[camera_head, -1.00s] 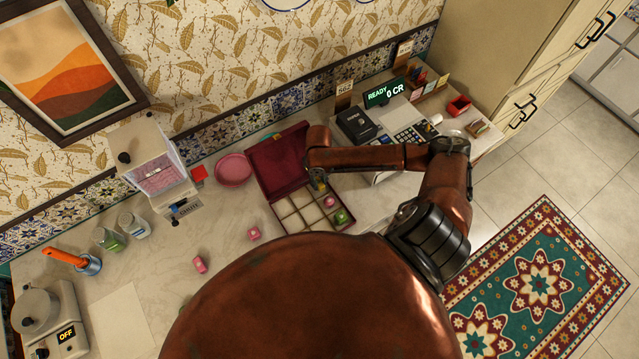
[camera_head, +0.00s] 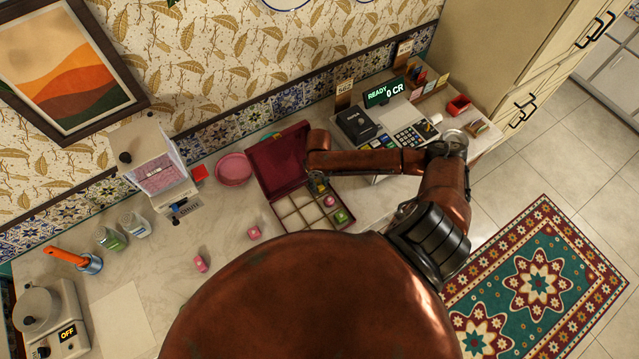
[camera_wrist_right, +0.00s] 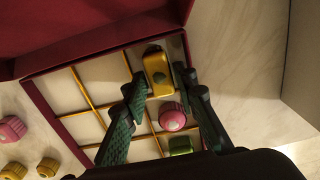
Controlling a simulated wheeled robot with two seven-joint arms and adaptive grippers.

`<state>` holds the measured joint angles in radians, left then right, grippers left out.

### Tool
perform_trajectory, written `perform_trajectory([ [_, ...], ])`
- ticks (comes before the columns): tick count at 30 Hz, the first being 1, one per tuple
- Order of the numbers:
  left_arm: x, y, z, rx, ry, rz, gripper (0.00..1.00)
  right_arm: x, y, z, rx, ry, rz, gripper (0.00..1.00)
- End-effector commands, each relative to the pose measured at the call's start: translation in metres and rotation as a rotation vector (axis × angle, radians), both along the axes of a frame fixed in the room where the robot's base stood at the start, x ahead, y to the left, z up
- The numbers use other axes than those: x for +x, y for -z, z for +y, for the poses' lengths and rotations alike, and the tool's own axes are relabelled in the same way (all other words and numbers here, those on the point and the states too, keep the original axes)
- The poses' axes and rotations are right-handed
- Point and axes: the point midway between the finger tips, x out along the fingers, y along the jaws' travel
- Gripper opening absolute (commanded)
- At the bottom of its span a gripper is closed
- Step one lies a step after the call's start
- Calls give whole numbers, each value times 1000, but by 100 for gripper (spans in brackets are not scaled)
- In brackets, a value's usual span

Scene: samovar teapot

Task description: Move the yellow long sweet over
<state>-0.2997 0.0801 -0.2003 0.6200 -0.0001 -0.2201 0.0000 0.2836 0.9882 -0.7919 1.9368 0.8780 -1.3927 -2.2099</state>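The yellow long sweet (camera_wrist_right: 158,72) lies in the far right compartment of the divided box (camera_wrist_right: 80,128) in the right wrist view. My right gripper (camera_wrist_right: 163,78) is over the box, fingers apart, one tip on each side of the sweet. I see slight gaps beside the sweet but cannot tell whether a tip touches it. In the head view my right gripper (camera_head: 318,180) is small and points down at the box's right side (camera_head: 303,212), mostly covering the yellow sweet. My left gripper is not in view.
A pink round sweet (camera_wrist_right: 172,117) and a green sweet (camera_wrist_right: 181,146) sit in compartments nearer me. The box's open lid (camera_head: 278,160) stands behind. Pink sweets (camera_head: 253,232) lie loose on the counter to the left. A cash register (camera_head: 385,135) stands to the right.

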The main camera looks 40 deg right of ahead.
Motion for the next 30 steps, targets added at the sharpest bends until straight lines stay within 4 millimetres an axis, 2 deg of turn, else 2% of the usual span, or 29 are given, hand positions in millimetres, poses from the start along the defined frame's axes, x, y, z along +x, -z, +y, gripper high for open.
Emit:
perform_trajectory([
  [5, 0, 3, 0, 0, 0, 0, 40, 1, -27, -1, -3, -2, -4, 26],
  [12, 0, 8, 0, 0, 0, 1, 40, 2, -79, -1, -3, -1, -5, 26],
  [18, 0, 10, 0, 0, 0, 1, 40, 1, -108, 0, 0, 1, -3, 26],
  [24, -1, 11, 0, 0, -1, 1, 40, 0, -119, 0, -1, 0, 0, 26],
  [30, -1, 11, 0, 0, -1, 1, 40, 1, -119, 0, 0, 1, 0, 26],
])
